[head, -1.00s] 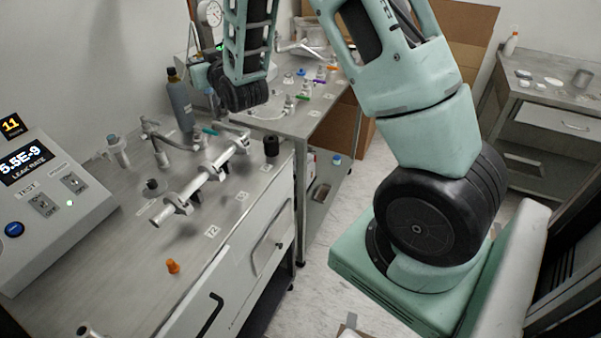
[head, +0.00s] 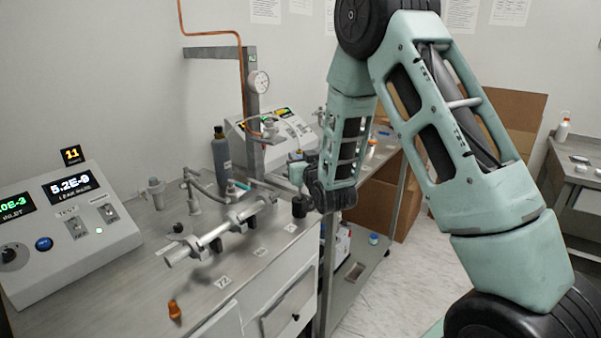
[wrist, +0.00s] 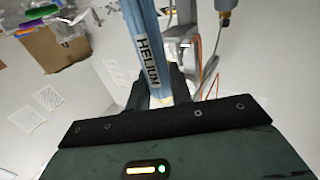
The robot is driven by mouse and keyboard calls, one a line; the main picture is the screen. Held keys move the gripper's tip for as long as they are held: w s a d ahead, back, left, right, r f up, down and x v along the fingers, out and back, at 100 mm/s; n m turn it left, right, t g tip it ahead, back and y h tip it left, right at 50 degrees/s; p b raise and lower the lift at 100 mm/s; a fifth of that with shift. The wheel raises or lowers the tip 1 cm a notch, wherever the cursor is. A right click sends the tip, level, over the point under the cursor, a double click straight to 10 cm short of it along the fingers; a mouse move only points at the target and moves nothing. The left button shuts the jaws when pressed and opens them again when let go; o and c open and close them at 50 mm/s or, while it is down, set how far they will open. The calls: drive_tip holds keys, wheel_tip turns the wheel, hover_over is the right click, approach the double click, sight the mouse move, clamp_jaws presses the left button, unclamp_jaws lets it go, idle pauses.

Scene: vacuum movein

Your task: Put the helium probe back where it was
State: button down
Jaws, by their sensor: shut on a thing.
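The helium probe (wrist: 147,45) is a blue rod with a black-on-white HELIUM label. In the wrist view my gripper (wrist: 158,88) is shut on it, with dark fingers on both sides. The rod runs up out of the top of that view, so its far end is hidden. In the head view my gripper (head: 303,172) is at the right end of the bench, above a small black cup (head: 300,206). The probe is hard to make out there, and I cannot tell whether it touches the cup.
A metal tube manifold (head: 222,232) lies along the bench (head: 130,290). A grey bottle (head: 221,157) and a post with a gauge (head: 259,83) stand behind. A leak-rate console (head: 72,225) is at left, an orange fitting (head: 174,310) in front. A cardboard box (head: 505,130) stands at right.

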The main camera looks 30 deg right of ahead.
wheel_tip(320, 180, down, 4)
drive_tip(key=shift+r, duration=0.2)
drive_tip(key=shift+f+b, duration=0.3)
drive_tip(key=shift+f, duration=0.15)
drive_tip(key=c, duration=1.3)
unclamp_jaws()
drive_tip(key=shift+o, duration=0.2)
